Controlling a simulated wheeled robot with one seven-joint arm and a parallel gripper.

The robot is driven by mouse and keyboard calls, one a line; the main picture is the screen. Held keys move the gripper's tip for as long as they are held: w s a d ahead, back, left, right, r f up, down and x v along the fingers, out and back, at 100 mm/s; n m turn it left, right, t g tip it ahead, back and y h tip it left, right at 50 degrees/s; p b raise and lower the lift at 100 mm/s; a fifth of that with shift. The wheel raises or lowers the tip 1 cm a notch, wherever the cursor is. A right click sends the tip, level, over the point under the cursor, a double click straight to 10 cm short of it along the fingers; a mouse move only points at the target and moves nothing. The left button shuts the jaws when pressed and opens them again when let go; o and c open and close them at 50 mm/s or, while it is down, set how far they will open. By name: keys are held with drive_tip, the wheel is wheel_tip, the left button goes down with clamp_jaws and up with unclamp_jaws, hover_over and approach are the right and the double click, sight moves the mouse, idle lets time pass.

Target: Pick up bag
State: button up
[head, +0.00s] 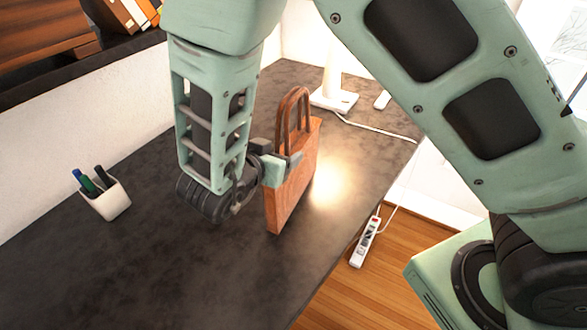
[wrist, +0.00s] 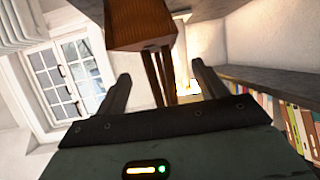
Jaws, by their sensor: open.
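A brown bag (head: 295,185) with two looped handles (head: 295,108) stands upright on the dark desk (head: 130,265). My gripper (head: 283,165) is at the bag's upper part, on its left side in the head view, and covers some of it. In the wrist view, the bag (wrist: 140,28) is at the top and its handles (wrist: 160,72) reach down between the two spread fingers of my gripper (wrist: 160,69). The gripper is open. Whether a finger touches the bag, I cannot tell.
A white cup with pens (head: 108,200) stands at the desk's left. A white lamp base (head: 334,99) with a cable is behind the bag. A power strip (head: 365,242) lies on the wooden floor past the desk's right edge. The desk's front is clear.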

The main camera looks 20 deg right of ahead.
sight(291, 148)
drive_tip(key=shift+f+p+x, duration=0.2)
drive_tip(key=shift+p+x, duration=0.15)
drive_tip(key=shift+x, duration=0.8)
drive_tip(key=shift+f+p+x, duration=0.15)
drive_tip(key=shift+p+x, duration=0.15)
drive_tip(key=shift+x, duration=0.9)
drive_tip(key=shift+f+p+x, duration=0.2)
drive_tip(key=shift+p+x, duration=0.15)
drive_tip(key=shift+x, duration=0.8)
drive_tip(key=shift+s+a, duration=0.1)
drive_tip(key=shift+s, duration=0.1)
drive_tip(key=shift+r, duration=0.1)
clamp_jaws()
